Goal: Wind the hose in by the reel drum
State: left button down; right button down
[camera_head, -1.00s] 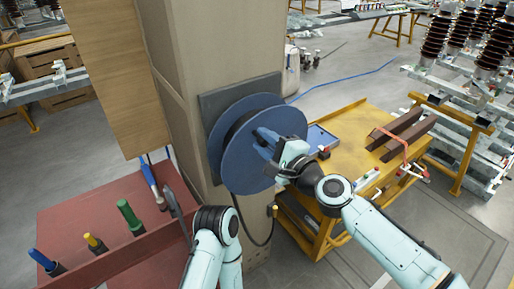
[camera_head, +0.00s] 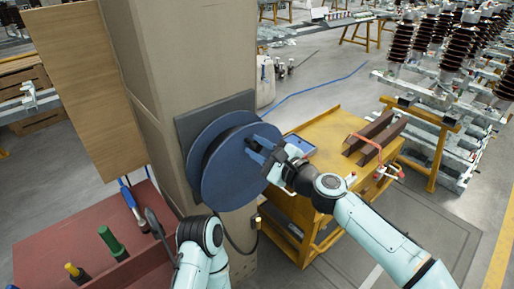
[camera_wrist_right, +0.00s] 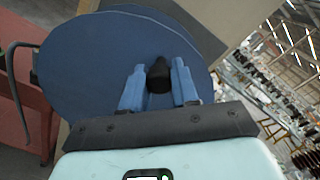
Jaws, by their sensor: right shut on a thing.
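The blue reel drum (camera_head: 225,180) is mounted on a dark plate (camera_head: 188,135) on the side of a beige pillar. My right gripper (camera_head: 257,149) is at the upper right part of the drum's front face. In the right wrist view its two blue fingers (camera_wrist_right: 160,88) are shut on a black knob (camera_wrist_right: 160,72) that stands out from the drum face (camera_wrist_right: 90,65). A thin dark hose (camera_head: 232,243) hangs below the drum, with a yellow end (camera_head: 258,222) against the pillar.
A yellow cart (camera_head: 325,190) with dark bars and a blue tray stands right of the drum. A red bench (camera_head: 50,235) with coloured-handled tools is at the left. A blue line (camera_head: 320,87) lies on the floor behind. Insulator racks stand at the far right.

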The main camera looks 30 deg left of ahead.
jog(key=c, duration=0.9)
grip_release()
jog(key=shift+o, duration=0.2)
jog(key=shift+d, duration=0.1)
jog(key=shift+d, duration=0.35)
pick_arm(q)
jog(key=s+f+b, duration=0.3)
jog(key=f+b, duration=0.2)
jog(key=f, duration=0.1)
jog(key=shift+f, duration=0.15)
pick_arm(e)
jog(key=v, duration=1.2)
jog(key=shift+s+d, duration=0.15)
jog(key=shift+d, duration=0.1)
jog(key=shift+r, duration=0.1)
